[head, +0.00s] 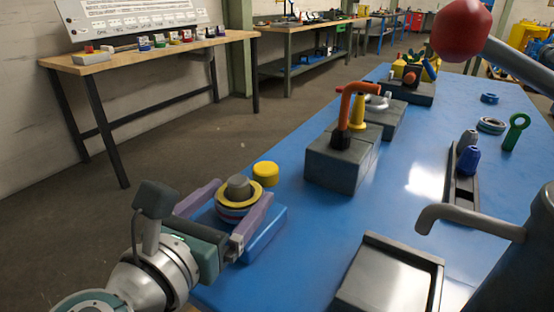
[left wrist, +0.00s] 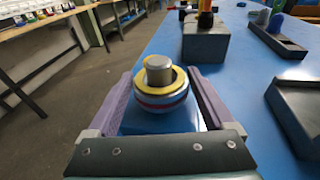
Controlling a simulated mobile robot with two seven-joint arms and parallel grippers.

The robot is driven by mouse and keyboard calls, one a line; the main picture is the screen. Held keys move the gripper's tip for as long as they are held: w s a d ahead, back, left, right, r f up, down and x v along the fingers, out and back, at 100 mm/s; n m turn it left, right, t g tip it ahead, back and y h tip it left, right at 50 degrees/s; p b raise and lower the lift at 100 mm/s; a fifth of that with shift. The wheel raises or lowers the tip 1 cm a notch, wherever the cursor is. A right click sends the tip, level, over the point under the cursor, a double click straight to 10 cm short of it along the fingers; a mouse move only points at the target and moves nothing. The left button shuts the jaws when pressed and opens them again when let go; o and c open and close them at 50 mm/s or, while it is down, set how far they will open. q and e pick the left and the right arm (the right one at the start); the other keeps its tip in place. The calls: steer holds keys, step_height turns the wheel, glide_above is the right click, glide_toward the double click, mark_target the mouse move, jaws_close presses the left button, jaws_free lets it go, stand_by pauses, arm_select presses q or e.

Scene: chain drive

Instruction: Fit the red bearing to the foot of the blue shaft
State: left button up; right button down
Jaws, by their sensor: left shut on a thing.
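A round silver bearing with a red band (left wrist: 160,104) sits between the purple fingers of my left gripper (head: 243,204). A yellow ring (left wrist: 178,78) lies on its top, and a grey cylinder (head: 238,187) stands up through the middle. The fingers are shut on the bearing from both sides. Below it is a blue block (head: 265,235); I cannot tell whether the bearing touches it. I cannot make out a blue shaft for certain; a blue tapered piece (head: 468,161) stands in a dark holder at the right. My right gripper is out of view.
A yellow cylinder (head: 265,174) stands just beyond the left gripper. Dark blocks (head: 340,160) with an orange bent handle (head: 352,98) stand farther back. A grey tray (head: 440,262) lies at the front right. A red ball (head: 462,30) on a rod hangs at the upper right.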

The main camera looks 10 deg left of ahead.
arm_select(q)
steer(key=shift+f+b, duration=0.5)
steer(key=o, duration=1.5)
steer(key=shift+f, duration=0.1)
steer(key=v, duration=1)
steer(key=shift+w, duration=0.1)
